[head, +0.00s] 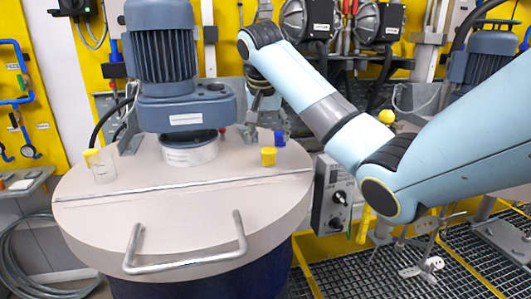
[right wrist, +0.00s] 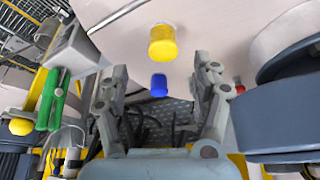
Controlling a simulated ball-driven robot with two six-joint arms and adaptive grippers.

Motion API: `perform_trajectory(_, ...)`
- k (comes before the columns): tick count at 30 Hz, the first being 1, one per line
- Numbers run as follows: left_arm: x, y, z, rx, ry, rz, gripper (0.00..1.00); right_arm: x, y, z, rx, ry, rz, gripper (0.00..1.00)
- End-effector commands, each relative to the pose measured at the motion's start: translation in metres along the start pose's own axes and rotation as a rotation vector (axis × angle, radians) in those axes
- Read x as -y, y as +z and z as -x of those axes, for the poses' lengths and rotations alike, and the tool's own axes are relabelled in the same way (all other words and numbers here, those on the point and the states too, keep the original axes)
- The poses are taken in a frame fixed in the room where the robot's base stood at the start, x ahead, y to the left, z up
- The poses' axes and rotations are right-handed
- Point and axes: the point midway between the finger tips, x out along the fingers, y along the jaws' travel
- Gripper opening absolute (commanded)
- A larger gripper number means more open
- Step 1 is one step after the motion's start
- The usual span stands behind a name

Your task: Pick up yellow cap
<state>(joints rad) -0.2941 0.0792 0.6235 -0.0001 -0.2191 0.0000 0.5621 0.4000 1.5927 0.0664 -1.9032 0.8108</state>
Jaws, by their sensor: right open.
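A small yellow cap (head: 268,156) stands on the pale drum lid (head: 150,215), right of the motor. The right wrist view shows the yellow cap (right wrist: 163,43) large, above the gap between my fingertips. A blue cap (head: 280,137) sits just behind it near the lid's edge; it shows between my fingers in the right wrist view (right wrist: 159,86). My right gripper (right wrist: 153,75) is open and empty. In the head view the right gripper (head: 262,97) hangs behind the yellow cap, above the lid's far edge, partly covered by my arm. My left gripper is not in view.
A grey-blue motor (head: 165,55) rises from the lid's middle. A clear jar with a yellow top (head: 100,165) stands at the lid's left. A bent metal handle (head: 185,262) is in front. A control box (head: 338,200) is right of the drum.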

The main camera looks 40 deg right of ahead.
Motion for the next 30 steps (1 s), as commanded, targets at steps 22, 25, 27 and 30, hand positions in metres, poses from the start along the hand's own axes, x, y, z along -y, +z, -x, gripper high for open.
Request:
perform_trajectory(22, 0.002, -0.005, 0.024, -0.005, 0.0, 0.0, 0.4, 0.003, 0.0, -0.073, 0.0, -0.001, 0.0, 0.65)
perform_trajectory(25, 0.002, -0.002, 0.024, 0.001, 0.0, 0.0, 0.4, 0.003, 0.0, -0.073, 0.0, -0.001, 0.0, 0.64)
perform_trajectory(27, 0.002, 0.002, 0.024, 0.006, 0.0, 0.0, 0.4, 0.003, 0.0, -0.073, 0.0, -0.001, 0.0, 0.55)
perform_trajectory(30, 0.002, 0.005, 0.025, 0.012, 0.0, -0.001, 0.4, 0.003, 0.0, -0.073, 0.0, -0.001, 0.0, 0.42)
